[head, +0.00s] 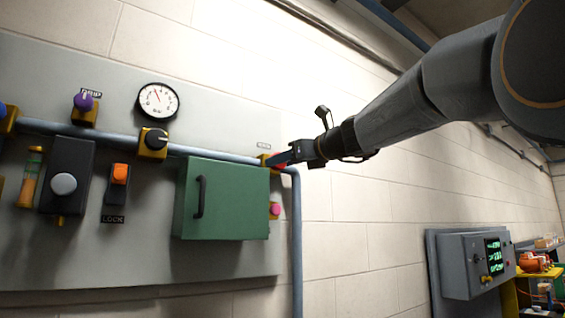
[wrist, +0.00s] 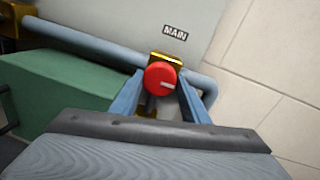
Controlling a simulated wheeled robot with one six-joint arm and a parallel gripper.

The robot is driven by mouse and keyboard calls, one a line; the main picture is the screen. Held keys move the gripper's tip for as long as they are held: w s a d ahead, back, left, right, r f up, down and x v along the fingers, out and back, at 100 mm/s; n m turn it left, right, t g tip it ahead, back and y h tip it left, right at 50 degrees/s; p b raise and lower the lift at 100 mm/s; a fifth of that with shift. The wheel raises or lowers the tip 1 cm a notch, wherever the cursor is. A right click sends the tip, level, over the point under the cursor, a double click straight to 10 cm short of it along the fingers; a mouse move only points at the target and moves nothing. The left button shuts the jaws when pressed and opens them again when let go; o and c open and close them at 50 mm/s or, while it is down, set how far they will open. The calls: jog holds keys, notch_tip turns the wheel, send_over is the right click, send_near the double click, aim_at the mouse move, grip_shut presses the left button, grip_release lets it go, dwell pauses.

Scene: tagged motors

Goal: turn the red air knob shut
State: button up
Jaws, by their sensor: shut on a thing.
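The red air knob (wrist: 160,77) sits on a yellow valve block (wrist: 169,57) below a label that reads MAIN (wrist: 175,32) in the wrist view. A pale line on the knob's face lies nearly level, on its right half. My gripper (wrist: 162,88) has one blue finger on each side of the knob and is shut on it. In the head view my gripper (head: 277,160) reaches the pipe's right corner from the right. It hides most of the knob there, and only a bit of red shows.
A green cabinet (head: 231,199) with a black handle stands out from the panel just below and left of my gripper. A blue-grey pipe (head: 297,240) runs down at the right. A purple knob (head: 83,102), a black knob (head: 155,139) and a gauge (head: 158,102) are further left.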

jog(key=shift+a+r+n+h+b, duration=0.1)
jog(key=shift+n+h+b, duration=0.45)
jog(key=shift+n+b, duration=2.45)
jog(key=shift+n+h+b, duration=0.55)
jog(key=shift+n+b, duration=0.1)
jog(key=shift+n, duration=4.65)
jog(key=o, duration=1.1)
jog(key=shift+c, duration=0.2)
jog(key=shift+r, duration=0.1)
jog(key=shift+s, duration=0.15)
jog(key=f+b+v, duration=0.1)
jog(key=b+v, duration=0.1)
jog(key=v, duration=0.5)
jog(key=shift+s+d+r+b, duration=0.3)
jog(key=shift+r+b, duration=0.1)
jog(key=shift+r, duration=0.1)
